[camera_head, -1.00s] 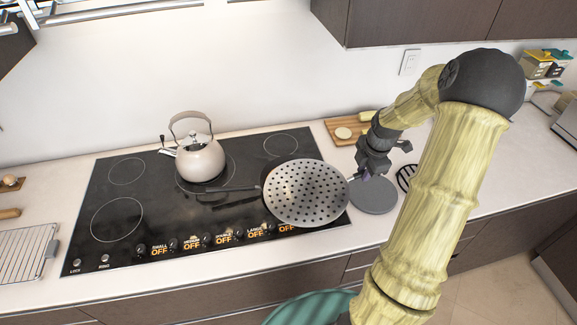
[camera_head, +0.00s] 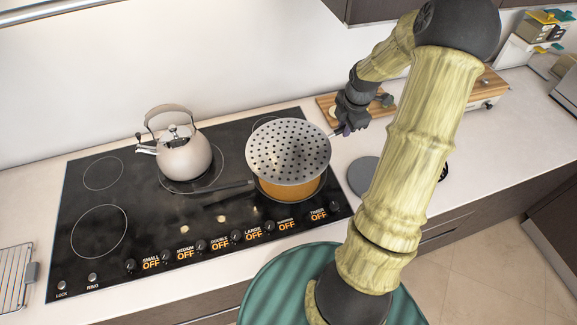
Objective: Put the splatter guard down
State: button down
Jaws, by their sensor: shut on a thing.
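The splatter guard (camera_head: 289,150) is a round grey disc full of holes. It is held above a pan at the right of the cooktop and hides most of the pan's top. An orange part of the pan (camera_head: 291,191) shows below the guard's front edge, and its dark handle (camera_head: 232,190) points left. My gripper (camera_head: 343,130) is shut on the guard's short handle at the disc's right side. The fingertips are small and partly dark against the counter.
A kettle (camera_head: 184,156) stands on the back of the black cooktop (camera_head: 142,202). A flat grey round piece (camera_head: 361,178) lies on the counter right of the cooktop. A wooden board (camera_head: 324,104) lies behind my gripper. A wire rack (camera_head: 14,279) is at the left edge.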

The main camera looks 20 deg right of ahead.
notch_tip(320, 180, down, 6)
jog(key=p, duration=0.1)
dwell(0.5)
jog(key=shift+f, duration=0.1)
jog(key=shift+f+p, duration=0.55)
jog(key=shift+f, duration=1.35)
jog(key=c, duration=1.3)
grip_release()
notch_tip(320, 180, up, 12)
jog(key=s+b, duration=0.1)
jog(key=s, duration=0.1)
jog(key=shift+s+b, duration=0.15)
jog(key=shift+b, duration=0.15)
